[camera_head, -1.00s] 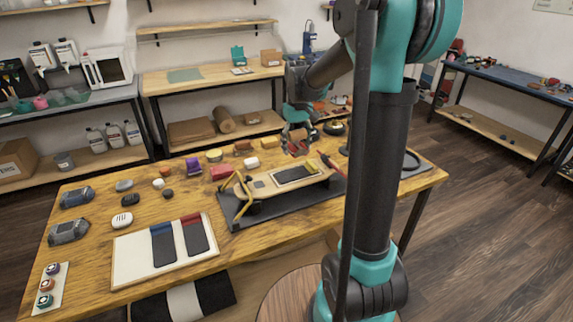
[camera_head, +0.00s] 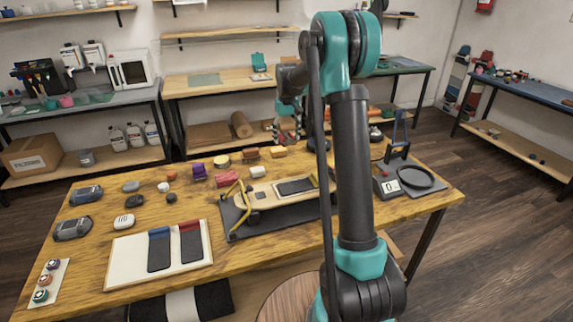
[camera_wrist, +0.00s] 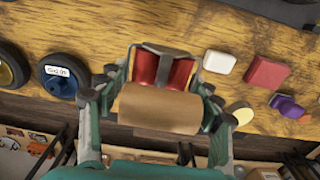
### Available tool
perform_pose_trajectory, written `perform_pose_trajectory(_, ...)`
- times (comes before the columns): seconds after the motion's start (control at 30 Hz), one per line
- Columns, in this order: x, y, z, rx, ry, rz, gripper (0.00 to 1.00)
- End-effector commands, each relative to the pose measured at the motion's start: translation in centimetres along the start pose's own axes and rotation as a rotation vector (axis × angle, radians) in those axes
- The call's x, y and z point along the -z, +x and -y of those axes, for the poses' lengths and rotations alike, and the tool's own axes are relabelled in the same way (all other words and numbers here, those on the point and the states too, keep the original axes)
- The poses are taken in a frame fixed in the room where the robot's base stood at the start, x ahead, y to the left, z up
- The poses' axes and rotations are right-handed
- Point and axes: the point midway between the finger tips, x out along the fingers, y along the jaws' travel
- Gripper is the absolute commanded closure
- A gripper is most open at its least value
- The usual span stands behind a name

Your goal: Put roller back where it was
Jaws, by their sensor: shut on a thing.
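My gripper (camera_wrist: 158,88) is shut on the roller (camera_wrist: 160,107). In the wrist view the roller shows a brown, wood-like body nearest the camera, with a red part and a grey metal bracket beyond it. My teal and grey fingers are on either side. In the head view my gripper (camera_head: 288,131) is above the far edge of the worktable, behind the skateboard (camera_head: 262,198). The roller is small and partly hidden there. I cannot tell its height above the table.
The worktable (camera_head: 95,245) holds a white tray (camera_head: 120,262), a scale (camera_head: 389,187) and a red block (camera_head: 226,180). The wrist view shows black wheels (camera_wrist: 62,78) on the left, a white block (camera_wrist: 219,62) and a purple thing (camera_wrist: 286,106) on the right.

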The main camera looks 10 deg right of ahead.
Motion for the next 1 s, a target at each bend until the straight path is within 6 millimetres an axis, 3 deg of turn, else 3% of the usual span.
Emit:
perform_pose_trajectory(0.2,0.0,5.4,0.0,0.0,0.0,0.0,0.58)
perform_pose_trajectory(0.33,0.0,7.7,0.0,0.0,0.0,0.0,0.58)
perform_pose_trajectory(0.63,0.0,9.9,0.0,0.0,0.0,0.0,0.58)
perform_pose_trajectory(0.83,0.0,12.5,0.0,0.0,0.0,0.0,0.58)
perform_pose_trajectory(1.0,0.0,12.8,0.0,0.0,0.0,0.0,0.58)
